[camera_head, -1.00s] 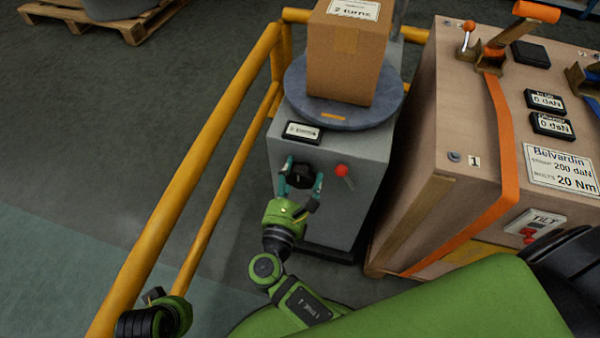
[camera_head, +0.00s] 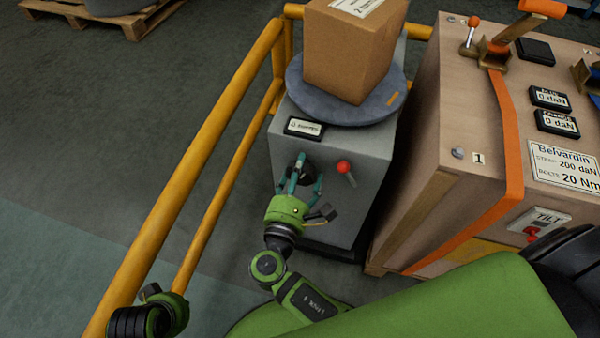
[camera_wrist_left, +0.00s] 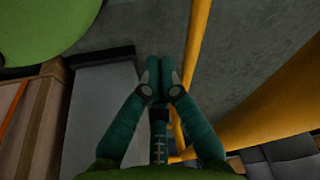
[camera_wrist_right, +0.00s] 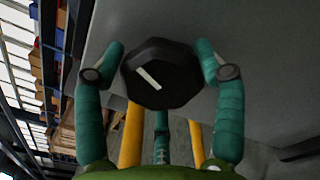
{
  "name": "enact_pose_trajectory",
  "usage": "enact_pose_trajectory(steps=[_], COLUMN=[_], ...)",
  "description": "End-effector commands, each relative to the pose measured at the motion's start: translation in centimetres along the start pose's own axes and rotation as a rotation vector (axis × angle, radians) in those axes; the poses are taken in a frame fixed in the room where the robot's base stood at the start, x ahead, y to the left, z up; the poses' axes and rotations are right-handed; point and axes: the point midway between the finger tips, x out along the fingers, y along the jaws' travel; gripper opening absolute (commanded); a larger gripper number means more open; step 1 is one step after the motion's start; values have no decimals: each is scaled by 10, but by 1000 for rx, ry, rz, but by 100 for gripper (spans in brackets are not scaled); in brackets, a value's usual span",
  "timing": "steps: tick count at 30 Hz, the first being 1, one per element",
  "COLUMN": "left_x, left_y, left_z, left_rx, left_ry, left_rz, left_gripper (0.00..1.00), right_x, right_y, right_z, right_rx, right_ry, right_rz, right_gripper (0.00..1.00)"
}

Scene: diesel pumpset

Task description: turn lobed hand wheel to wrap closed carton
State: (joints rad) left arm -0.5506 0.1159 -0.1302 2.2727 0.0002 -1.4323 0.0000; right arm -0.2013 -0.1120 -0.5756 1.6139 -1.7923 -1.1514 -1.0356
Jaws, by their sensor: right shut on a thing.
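The black lobed hand wheel (camera_wrist_right: 160,73), with a white line on its face, sits on the front of the grey machine (camera_head: 345,165). My right gripper (camera_head: 308,172) has its teal fingers on either side of the wheel and is shut on it. In the right wrist view the fingers (camera_wrist_right: 165,62) flank the wheel, and the white line is slanted. The brown carton (camera_head: 348,50) stands on the round blue-grey turntable (camera_head: 335,112) on top of the machine. An orange mark (camera_head: 393,98) shows at the turntable's right edge. My left gripper (camera_wrist_left: 157,68) is shut and empty, its fingertips together.
Yellow railings (camera_head: 190,180) run along the left. A strapped crate (camera_head: 450,170) stands close on the right.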

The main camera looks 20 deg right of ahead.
Motion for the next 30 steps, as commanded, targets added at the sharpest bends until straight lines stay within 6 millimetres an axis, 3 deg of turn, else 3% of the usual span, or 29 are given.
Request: enact_pose_trajectory(steps=[1, 13, 21, 30], left_x=[-5, -42, -45, -55], left_y=[-1, -2, 7, 13], left_z=[0, -3, -68, -99], left_rx=[0, -3, 24, 37], left_ry=[5, 36, 332, 491], left_rz=[-2, -6, -1, 4], left_gripper=[0, 0, 0, 0], right_x=[6, 6, 6, 6], right_y=[-1, -4, -5, -5], right_z=[10, 8, 8, 9], right_rx=[53, 414, 586, 673], right_ry=[-33, -34, -34, -33], right_rz=[-6, -2, 0, 2], right_gripper=[38, 37, 37, 37])
